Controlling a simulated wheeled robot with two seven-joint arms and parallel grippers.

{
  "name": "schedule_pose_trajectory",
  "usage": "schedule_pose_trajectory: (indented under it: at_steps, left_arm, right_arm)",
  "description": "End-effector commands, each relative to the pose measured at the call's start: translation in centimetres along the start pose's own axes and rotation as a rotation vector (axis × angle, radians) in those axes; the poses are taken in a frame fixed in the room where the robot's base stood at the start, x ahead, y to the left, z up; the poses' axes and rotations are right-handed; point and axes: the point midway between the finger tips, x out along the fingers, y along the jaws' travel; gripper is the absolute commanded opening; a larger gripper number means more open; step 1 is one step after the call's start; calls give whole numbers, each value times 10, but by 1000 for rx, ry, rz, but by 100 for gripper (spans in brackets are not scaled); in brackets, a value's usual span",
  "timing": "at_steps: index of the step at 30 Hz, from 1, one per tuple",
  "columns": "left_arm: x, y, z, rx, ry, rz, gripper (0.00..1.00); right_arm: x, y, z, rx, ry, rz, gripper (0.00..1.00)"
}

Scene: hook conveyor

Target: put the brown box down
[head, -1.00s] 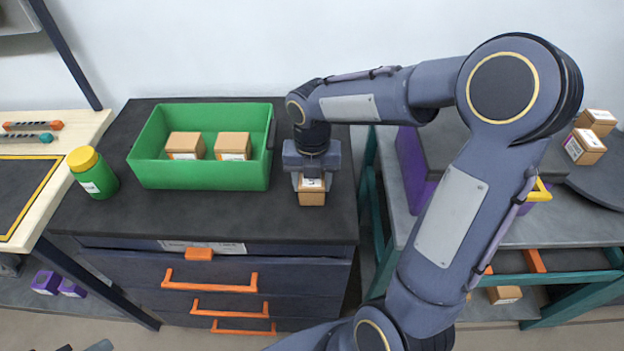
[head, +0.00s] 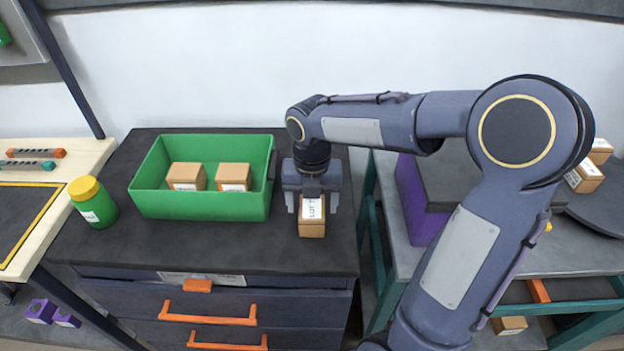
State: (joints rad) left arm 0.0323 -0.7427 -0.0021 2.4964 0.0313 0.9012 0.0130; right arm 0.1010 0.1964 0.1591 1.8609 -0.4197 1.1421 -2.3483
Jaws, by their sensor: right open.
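The brown box (head: 312,228) with a white label stands on the dark top of the drawer cabinet, to the right of the green bin. My right gripper (head: 312,206) is open, pointing down, with one finger on each side of the box and a gap at each side. The back of the box is hidden under the gripper. My left gripper is not in view.
The green bin (head: 200,207) holds two brown boxes (head: 234,177). A green jar with a yellow lid (head: 93,202) stands left of it. The cabinet top (head: 180,248) is clear in front. A bench (head: 400,238) stands to the right across a gap.

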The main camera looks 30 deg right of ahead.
Motion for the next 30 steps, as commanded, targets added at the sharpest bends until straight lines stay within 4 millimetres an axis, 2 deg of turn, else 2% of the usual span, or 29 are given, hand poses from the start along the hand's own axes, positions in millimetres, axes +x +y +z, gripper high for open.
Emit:
schedule_pose_trajectory:
  at_steps: [1, 3, 9, 17, 20, 23, 30]
  left_arm:
    - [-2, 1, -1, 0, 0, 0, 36]
    - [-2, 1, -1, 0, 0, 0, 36]
    - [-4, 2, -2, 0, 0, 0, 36]
    - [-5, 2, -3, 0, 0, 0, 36]
    - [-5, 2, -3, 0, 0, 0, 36]
    - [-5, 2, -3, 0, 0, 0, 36]
    - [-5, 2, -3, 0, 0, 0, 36]
  right_arm:
    - [-14, 1, 1, 1, -6, 3, 72]
    - [-30, 0, 1, 0, -6, 3, 72]
    - [-67, 1, 1, -1, -3, 2, 72]
    - [-88, -2, -4, 56, -6, 11, 72]
    - [-90, -10, -18, 245, -15, 48, 72]
    - [-91, -22, -41, 574, -13, 120, 72]
    - [-76, -44, -105, 1545, 139, 343, 72]
